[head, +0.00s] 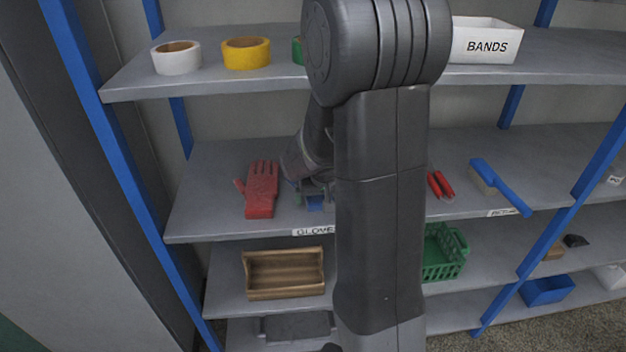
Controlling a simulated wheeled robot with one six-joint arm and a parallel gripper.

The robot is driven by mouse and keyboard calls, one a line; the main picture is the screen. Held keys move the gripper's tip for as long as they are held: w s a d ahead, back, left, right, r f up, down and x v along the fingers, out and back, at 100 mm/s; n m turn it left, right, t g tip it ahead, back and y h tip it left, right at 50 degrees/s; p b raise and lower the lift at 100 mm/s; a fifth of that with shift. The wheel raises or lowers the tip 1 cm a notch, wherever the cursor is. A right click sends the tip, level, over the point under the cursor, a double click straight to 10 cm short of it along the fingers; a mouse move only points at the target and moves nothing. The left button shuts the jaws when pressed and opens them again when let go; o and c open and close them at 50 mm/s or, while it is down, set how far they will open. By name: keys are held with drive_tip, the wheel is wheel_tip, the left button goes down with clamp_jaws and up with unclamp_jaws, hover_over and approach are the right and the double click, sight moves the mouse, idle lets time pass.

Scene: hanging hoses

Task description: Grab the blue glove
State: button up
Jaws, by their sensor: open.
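My arm comes down through the middle of the view and hides much of the shelf behind it. My gripper (312,190) is at the middle shelf, just right of the red glove, partly hidden by my arm. Its jaws are open. A small patch of blue (315,203) shows at the jaws, and it seems to be part of the blue glove. The rest of that glove is hidden by the gripper and arm. I cannot tell whether the jaws are around it or above it.
A red glove (261,189) lies close left of my gripper, above a "GLOVE" label (314,231). Red-handled pliers (440,185) and a blue brush (499,186) lie to the right. Tape rolls (246,53) and a "BANDS" box (485,41) stand above. A wooden tray (284,274) is below.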

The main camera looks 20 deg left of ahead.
drive_tip(key=shift+c, duration=0.2)
drive_tip(key=c, duration=1)
drive_tip(key=shift+c, duration=0.2)
